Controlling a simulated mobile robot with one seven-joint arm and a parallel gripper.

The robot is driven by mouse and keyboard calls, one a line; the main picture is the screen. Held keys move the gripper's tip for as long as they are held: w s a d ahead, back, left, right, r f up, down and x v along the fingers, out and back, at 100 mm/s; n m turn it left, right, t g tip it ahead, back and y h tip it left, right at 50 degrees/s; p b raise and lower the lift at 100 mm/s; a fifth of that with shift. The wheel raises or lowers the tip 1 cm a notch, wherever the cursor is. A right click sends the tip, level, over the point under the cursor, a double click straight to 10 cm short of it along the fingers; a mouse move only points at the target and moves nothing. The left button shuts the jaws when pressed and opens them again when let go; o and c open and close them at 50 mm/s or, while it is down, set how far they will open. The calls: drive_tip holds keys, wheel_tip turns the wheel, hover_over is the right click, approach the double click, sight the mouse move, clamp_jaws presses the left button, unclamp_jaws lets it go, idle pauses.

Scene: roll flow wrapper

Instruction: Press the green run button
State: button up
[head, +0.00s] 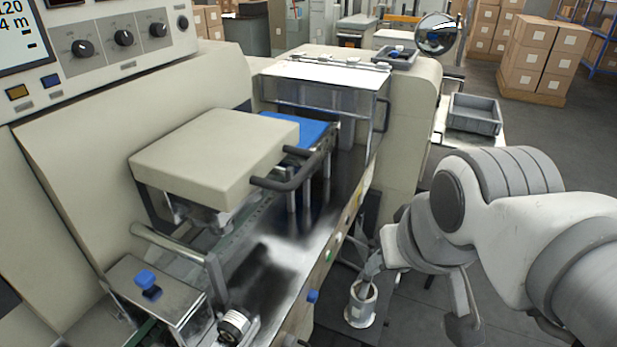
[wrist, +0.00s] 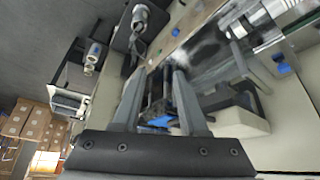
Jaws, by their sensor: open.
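The green run button (head: 330,256) is a small round button on the front edge of the wrapping machine in the head view. A pale button sits just above it along the same edge, and a blue knob (head: 313,296) lies lower left. My gripper (head: 362,262) is just right of the green button, with a visible gap in the picture; the depth between them is hard to judge. In the wrist view my gripper (wrist: 160,72) shows two separated fingers with nothing held.
A beige hood with a black handle (head: 287,178) and a clear-sided guard (head: 330,90) stand over the steel deck. A round white-rimmed post (head: 361,303) is below my gripper. A grey bin (head: 474,114) and stacked cartons (head: 530,55) are farther right. Floor is open at right.

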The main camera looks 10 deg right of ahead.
clamp_jaws()
idle(1.2)
